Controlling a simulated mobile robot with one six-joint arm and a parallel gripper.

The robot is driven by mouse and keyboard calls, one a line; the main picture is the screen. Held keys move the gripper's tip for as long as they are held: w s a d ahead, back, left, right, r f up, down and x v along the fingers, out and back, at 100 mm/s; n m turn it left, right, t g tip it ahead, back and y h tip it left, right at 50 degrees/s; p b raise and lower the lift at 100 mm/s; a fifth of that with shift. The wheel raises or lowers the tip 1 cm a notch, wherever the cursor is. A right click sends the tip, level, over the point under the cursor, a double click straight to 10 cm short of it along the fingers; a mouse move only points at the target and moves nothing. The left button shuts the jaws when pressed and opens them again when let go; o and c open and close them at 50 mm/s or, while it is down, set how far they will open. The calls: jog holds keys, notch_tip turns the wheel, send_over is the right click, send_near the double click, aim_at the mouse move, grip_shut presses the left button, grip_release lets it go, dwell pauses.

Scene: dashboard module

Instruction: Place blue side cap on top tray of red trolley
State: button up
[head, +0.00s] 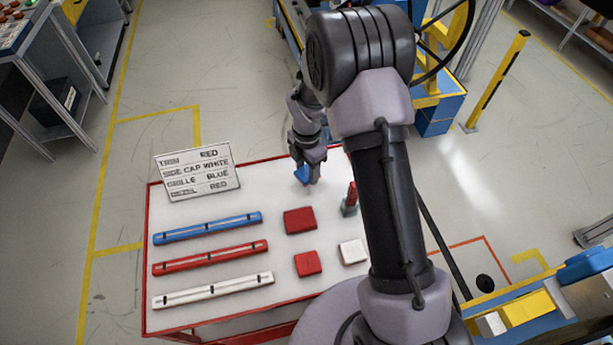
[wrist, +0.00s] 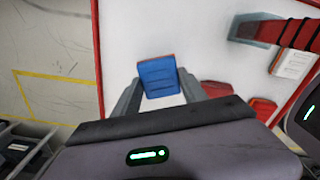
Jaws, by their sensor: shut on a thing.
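The blue side cap (wrist: 159,77) is a small square blue piece between my gripper's fingers (wrist: 159,92) in the wrist view. In the head view the blue side cap (head: 302,175) shows at the tip of my gripper (head: 310,172), which points down over the back of the white tray top. My gripper is shut on the cap. I cannot tell whether the cap touches the surface. The white top tray (head: 222,280) with red edges belongs to the red trolley and carries several parts.
Blue (head: 208,228), red (head: 210,258) and white (head: 213,291) bars lie at left. Red pieces (head: 299,220) (head: 307,263) and a white cap (head: 352,252) lie right of them. A sign (head: 197,171) stands at the back left. A grey holder with a red post (head: 350,201) stands right of my gripper.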

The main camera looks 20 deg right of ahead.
aim_at(307, 173)
notch_tip(307, 173, down, 3)
jog(key=shift+s+f+b, duration=0.1)
jog(key=shift+s+b, duration=0.05)
jog(key=shift+b, duration=0.35)
jog(key=shift+f, duration=0.25)
jog(key=o, duration=1.4)
jog(key=shift+c, duration=0.2)
notch_tip(307, 173, up, 12)
jog(key=p, duration=0.3)
jog(key=shift+r, duration=0.2)
